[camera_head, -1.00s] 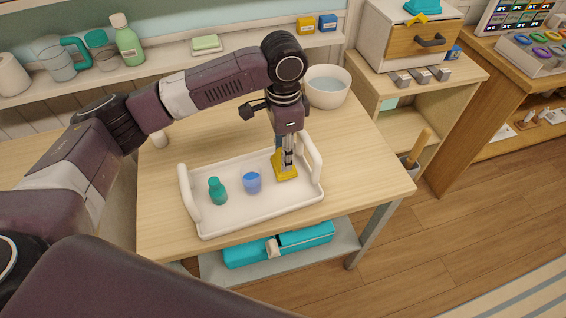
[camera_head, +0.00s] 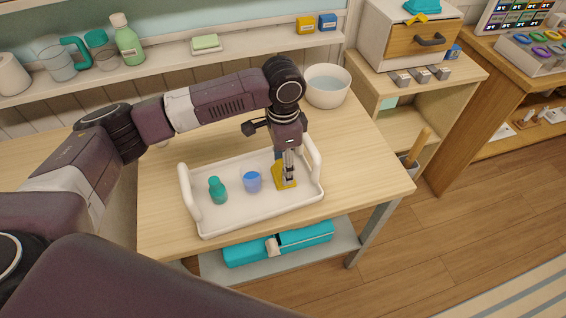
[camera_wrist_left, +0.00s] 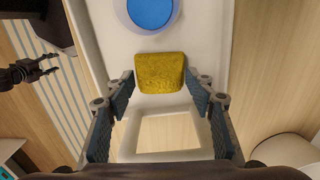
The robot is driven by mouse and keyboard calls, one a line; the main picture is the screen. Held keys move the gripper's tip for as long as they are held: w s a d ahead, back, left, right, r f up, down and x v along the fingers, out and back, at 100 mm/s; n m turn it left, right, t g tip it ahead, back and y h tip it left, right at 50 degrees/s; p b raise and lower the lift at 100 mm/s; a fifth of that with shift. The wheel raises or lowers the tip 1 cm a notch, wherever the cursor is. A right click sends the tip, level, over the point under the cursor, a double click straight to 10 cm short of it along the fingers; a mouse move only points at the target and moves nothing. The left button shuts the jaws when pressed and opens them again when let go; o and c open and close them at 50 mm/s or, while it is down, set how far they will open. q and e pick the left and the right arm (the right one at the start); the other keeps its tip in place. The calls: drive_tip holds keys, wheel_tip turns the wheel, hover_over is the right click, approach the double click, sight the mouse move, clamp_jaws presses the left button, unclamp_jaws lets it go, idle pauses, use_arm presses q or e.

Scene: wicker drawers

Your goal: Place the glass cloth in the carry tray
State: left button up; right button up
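A yellow cloth-like pad (camera_head: 278,180), which I take as the glass cloth, lies at the right end of the white carry tray (camera_head: 215,225). The tray stands on the wooden table. My left gripper (camera_head: 286,184) points down right over the pad. In the left wrist view the pad (camera_wrist_left: 160,73) lies between the two fingertips, with a visible gap on the right, so the fingers look open. My right gripper (camera_wrist_left: 48,65) shows small at the left edge of the left wrist view, its fingers apart and empty.
A tray handle (camera_head: 314,160) rises close right of my left gripper. A white bowl (camera_head: 327,88) stands behind. The table's right front is clear.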

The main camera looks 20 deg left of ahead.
use_arm(q)
wheel_tip(320, 180, up, 12)
drive_tip(key=shift+r+b, duration=0.15)
drive_tip(key=shift+b, duration=0.25)
